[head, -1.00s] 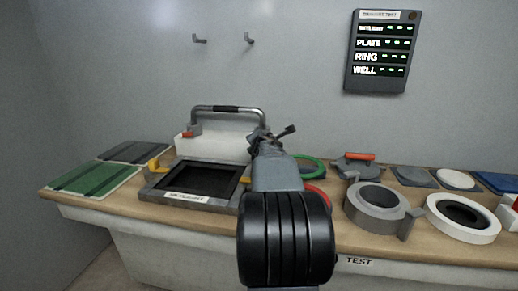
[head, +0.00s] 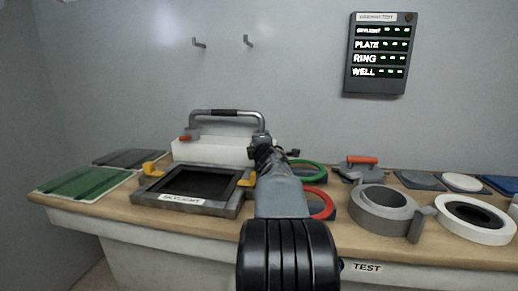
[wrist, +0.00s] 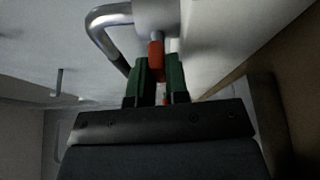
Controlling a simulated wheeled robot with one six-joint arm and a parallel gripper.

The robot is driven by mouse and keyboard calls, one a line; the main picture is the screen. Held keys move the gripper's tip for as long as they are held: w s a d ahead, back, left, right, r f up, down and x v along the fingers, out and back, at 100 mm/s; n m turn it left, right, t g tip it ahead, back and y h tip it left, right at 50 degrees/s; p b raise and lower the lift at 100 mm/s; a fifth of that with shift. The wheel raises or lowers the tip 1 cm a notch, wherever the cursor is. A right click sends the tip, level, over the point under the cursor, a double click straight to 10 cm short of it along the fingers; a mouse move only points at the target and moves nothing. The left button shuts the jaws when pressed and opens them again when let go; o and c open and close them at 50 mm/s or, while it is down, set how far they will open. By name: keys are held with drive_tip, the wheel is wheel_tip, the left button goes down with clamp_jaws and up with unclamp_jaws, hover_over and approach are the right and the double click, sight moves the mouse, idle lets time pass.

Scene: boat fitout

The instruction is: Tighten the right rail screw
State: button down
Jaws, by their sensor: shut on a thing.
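A metal grab rail (head: 228,113) with a dark grip stands on a white block (head: 205,150) at the back of the bench. A red-orange screw handle (head: 185,138) shows at the rail's left foot. In the wrist view, the bent rail (wrist: 100,28) is at upper left. My gripper (wrist: 160,72) has green fingers shut on the red-orange right rail screw (wrist: 156,52), below the rail's right foot. In the head view my gripper (head: 264,146) is at the rail's right end, and my arm hides the screw there.
A black framed skylight (head: 190,199) with yellow clamps lies in front of the block. To the right are a green ring (head: 315,171), a red ring (head: 327,204), a grey ring (head: 371,216) and a white ring (head: 460,232). A status panel (head: 379,53) hangs on the wall.

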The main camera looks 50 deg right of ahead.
idle(0.4)
drive_tip(key=c, duration=1.1)
unclamp_jaws()
drive_tip(key=shift+r, duration=0.1)
